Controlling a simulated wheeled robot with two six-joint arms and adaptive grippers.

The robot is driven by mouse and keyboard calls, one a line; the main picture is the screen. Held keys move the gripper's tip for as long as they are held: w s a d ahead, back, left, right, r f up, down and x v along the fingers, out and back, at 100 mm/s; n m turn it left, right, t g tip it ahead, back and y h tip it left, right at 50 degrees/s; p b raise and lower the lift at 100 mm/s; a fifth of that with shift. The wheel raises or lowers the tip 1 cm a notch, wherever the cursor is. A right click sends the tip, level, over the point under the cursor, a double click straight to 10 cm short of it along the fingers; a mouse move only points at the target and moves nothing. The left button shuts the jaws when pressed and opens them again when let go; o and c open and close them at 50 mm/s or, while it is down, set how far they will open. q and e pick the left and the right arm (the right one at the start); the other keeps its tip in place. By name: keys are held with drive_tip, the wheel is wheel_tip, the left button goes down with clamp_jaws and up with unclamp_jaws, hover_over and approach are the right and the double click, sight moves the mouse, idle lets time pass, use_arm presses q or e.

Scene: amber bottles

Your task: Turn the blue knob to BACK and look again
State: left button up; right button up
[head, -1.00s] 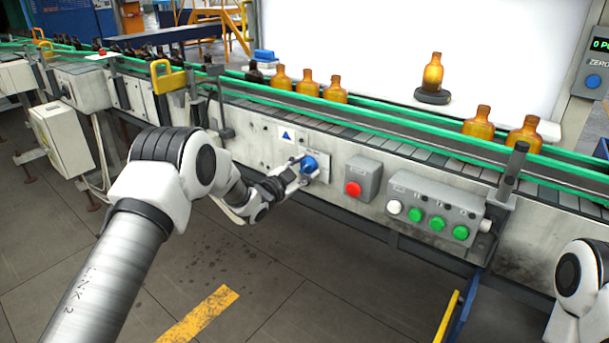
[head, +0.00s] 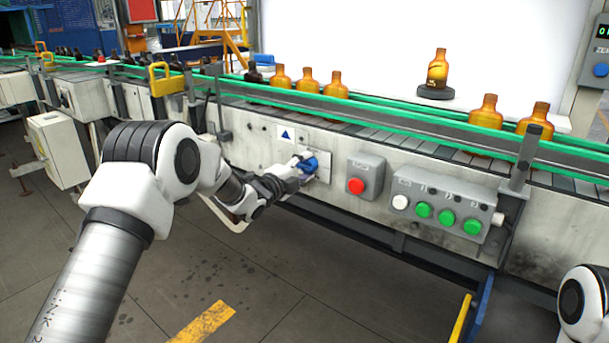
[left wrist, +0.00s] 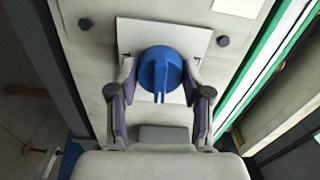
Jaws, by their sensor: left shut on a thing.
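The blue knob (head: 310,164) sits on a pale plate on the conveyor's side panel. My left gripper (head: 302,168) is shut on the knob, covering part of it in the head view. In the left wrist view the knob (left wrist: 157,70) is between the two purple-padded fingers of the left gripper (left wrist: 160,82), its ridge pointing down the picture. The plate's lettering is not readable, so I cannot tell which setting the knob is at. An amber bottle (head: 437,70) stands upright on a dark round stand (head: 435,91) before the white panel. My right gripper is out of view.
A red button box (head: 365,178) and a box with one white and several green buttons (head: 437,208) are right of the knob. Amber bottles (head: 308,84) stand on the conveyor between green rails (head: 400,124). The floor below the panel is mostly clear.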

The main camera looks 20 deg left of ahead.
use_arm(q)
drive_tip(key=shift+m+b, duration=0.3)
drive_tip(key=shift+m, duration=0.2)
drive_tip(key=o, duration=1.2)
drive_tip(key=v, duration=1.2)
